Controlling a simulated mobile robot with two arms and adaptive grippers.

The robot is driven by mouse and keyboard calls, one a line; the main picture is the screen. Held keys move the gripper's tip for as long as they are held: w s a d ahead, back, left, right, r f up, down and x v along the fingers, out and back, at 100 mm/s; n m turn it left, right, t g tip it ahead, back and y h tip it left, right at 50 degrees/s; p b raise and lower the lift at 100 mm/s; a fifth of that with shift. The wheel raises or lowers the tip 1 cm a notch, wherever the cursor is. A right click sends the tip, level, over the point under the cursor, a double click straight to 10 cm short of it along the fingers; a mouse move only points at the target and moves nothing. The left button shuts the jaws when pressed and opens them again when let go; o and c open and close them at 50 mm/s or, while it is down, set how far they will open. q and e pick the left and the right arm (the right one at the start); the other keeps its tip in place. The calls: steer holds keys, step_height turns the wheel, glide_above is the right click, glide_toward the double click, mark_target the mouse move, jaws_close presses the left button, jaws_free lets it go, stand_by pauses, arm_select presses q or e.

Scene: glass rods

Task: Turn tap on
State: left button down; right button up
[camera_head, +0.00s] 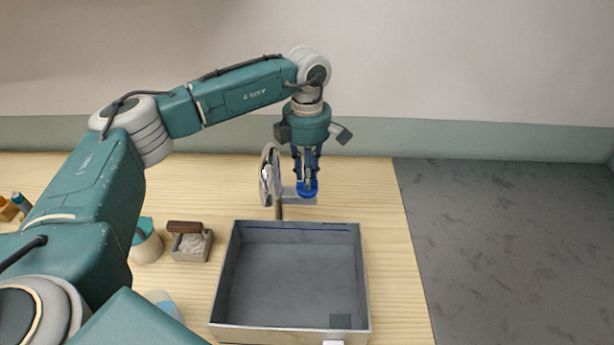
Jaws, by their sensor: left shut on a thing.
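The tap stands behind the back wall of a grey basin (220,285). Its parts in view are a round shiny metal disc (268,178), seen nearly edge-on, a short brown spout or stem (279,212) and a blue handle-like piece (308,191) on a grey bracket. My left gripper (307,181) points down from above. It is shut on the blue piece, just right of the disc. The fingers hide part of the blue piece. No water shows. My right gripper is not in view.
A small tray with a brown-handled brush (188,243) and a pale cup (146,246) stand left of the basin. The wooden table (385,215) is clear to the right of the tap. Its right edge borders a dark grey floor (510,240). A wall rises behind.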

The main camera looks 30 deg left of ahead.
arm_select(q)
steer(key=n+b, duration=0.1)
steer(key=n, duration=0.2)
steer(key=shift+b, duration=0.35)
steer(key=n+b, duration=0.1)
steer(key=n, duration=0.3)
steer(key=shift+a+n+b, duration=0.1)
steer(key=shift+n+b, duration=0.25)
steer(key=shift+n, duration=0.05)
steer(key=n+b, duration=0.1)
steer(key=n, duration=0.4)
steer(key=shift+s+r, duration=0.1)
steer(key=shift+s, duration=0.05)
steer(key=shift+r+n+b, duration=0.1)
steer(key=shift+n+b, duration=0.35)
steer(key=shift+n, duration=1.65)
steer(key=c, duration=1.6)
jaws_free()
steer(key=shift+s, duration=0.1)
